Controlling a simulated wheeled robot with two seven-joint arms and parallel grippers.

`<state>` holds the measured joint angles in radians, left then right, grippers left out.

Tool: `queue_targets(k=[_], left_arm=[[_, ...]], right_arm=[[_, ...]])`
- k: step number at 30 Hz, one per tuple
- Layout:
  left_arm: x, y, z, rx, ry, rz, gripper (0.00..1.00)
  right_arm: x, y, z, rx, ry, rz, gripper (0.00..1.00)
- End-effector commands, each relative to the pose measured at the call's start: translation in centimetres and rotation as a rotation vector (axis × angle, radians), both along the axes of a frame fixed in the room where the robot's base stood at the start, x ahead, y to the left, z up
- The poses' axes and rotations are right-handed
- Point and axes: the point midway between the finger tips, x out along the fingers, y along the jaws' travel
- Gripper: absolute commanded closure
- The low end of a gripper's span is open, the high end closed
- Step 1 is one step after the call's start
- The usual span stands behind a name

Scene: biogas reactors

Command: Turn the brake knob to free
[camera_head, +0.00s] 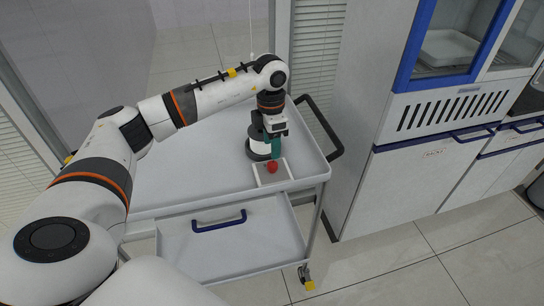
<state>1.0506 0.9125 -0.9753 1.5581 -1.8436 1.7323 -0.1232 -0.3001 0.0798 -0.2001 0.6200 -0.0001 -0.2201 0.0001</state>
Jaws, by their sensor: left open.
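The brake knob (272,167) looks like a small red round knob on a pale square plate (260,181). The plate is on the cart top near its front right corner. My left gripper (272,153) hangs pointing down from my arm, just behind and above the red knob in the picture. It is open, but its fingers are small and partly hidden, and a teal part shows at its lower end. I cannot tell whether it touches the knob. The knob's setting is too small to read. My right gripper is not in view.
A white and black round object (256,149) stands on the cart (180,181) close beside the gripper. The cart has a black handle (325,130) at right and an open drawer (240,243) below. A white cabinet (420,185) stands to the right. Floor in front is clear.

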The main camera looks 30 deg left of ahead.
Motion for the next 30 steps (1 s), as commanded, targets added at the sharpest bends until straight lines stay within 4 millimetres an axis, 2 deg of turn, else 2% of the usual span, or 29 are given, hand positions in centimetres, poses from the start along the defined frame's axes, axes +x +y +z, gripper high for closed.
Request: queue_targets(k=[4,10,15,30], left_arm=[[0.2,0.1,3.0,0.0,-0.005,0.0,0.5],[0.2,0.2,5.4,0.0,-0.002,0.0,0.5],[0.1,0.2,6.0,0.0,0.0,-0.001,0.5],[0.2,-0.2,5.7,-0.011,-0.002,-0.006,0.5]], right_arm=[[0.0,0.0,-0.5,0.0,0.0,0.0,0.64],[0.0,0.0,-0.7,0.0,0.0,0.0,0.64],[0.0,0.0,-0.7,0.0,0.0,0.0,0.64],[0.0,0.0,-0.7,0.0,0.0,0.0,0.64]])
